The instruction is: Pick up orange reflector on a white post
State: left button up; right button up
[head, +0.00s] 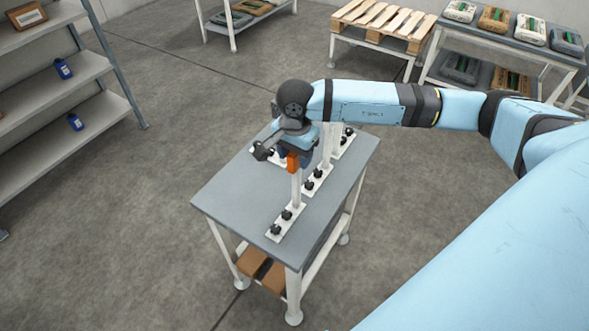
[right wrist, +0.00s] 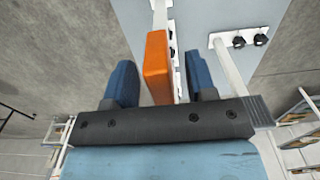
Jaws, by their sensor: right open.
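The orange reflector (head: 293,162) is a small orange block on a white post (head: 297,188) that stands on a grey table. My right gripper (head: 282,157) is over the table at the reflector's height. In the right wrist view the reflector (right wrist: 157,68) stands between the two blue fingers of my open right gripper (right wrist: 163,82). My left gripper is not in view.
The grey table (head: 235,205) carries other white posts (head: 327,145) on bases with black knobs, close behind the reflector. A shelf rack (head: 60,95) stands at the left. A wooden pallet (head: 385,22) and a bench with several packages (head: 510,35) are at the back.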

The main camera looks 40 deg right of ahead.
grip_shut()
jog(key=shift+r, duration=0.2)
